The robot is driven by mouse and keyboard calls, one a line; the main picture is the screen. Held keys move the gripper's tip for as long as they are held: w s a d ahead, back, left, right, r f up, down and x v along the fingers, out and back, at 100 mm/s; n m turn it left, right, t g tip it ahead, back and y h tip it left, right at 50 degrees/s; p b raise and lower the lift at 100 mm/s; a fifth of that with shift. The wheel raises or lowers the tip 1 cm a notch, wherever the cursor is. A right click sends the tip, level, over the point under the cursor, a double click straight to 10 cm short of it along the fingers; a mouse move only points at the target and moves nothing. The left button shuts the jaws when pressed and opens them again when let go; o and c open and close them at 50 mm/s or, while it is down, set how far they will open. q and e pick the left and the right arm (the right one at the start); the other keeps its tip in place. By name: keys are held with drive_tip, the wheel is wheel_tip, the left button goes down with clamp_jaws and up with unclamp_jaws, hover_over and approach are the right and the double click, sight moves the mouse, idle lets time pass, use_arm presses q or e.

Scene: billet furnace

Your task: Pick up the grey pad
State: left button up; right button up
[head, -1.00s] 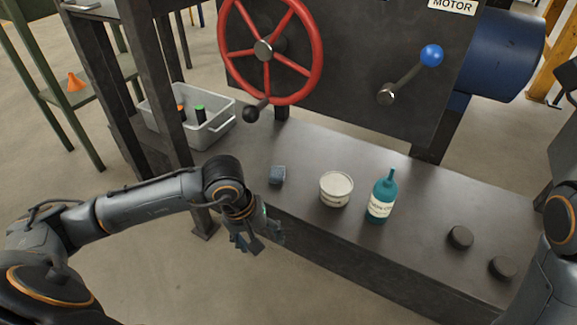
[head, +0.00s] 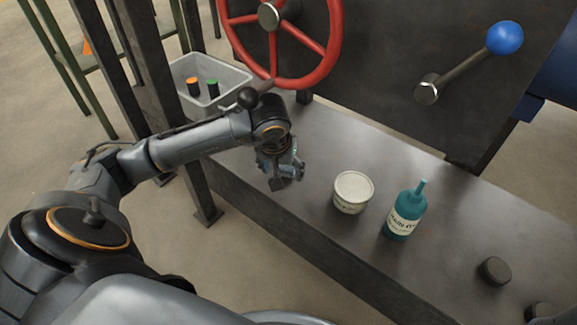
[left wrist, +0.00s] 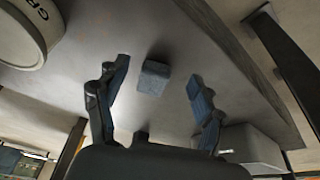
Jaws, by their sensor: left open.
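The grey pad (left wrist: 153,78) is a small blue-grey block lying on the dark metal bench (head: 330,245). In the left wrist view it sits between and beyond the two spread fingers of my left gripper (left wrist: 158,74), and I see no contact. In the head view my left gripper (head: 285,173) is over the bench, left of the white tub, and hides the pad or makes it impossible to pick out. My left gripper is open and empty. My right gripper is not in view.
A white tub (head: 353,192) and a teal bottle (head: 405,212) stand right of my gripper, with dark discs (head: 494,271) farther right. Behind are a red handwheel (head: 333,45) and a blue-knobbed lever (head: 460,70). A grey bin (head: 232,80) holds orange- and green-topped items.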

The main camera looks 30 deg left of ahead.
sight(286, 169)
use_arm(q)
drive_tip(key=w, duration=0.1)
drive_tip(key=w+a, duration=0.1)
drive_tip(key=w, duration=0.1)
drive_tip(key=shift+f+b, duration=0.1)
drive_tip(key=shift+b, duration=0.25)
drive_tip(key=shift+w+a+f+b, duration=0.2)
drive_tip(key=shift+w+f+b, duration=0.5)
drive_tip(key=shift+f+b, duration=0.3)
drive_tip(key=shift+w+a+f+b, duration=0.1)
drive_tip(key=shift+w+f+b, duration=0.1)
drive_tip(key=shift+f+b, duration=0.2)
drive_tip(key=c, duration=1)
drive_tip(key=shift+r, duration=0.15)
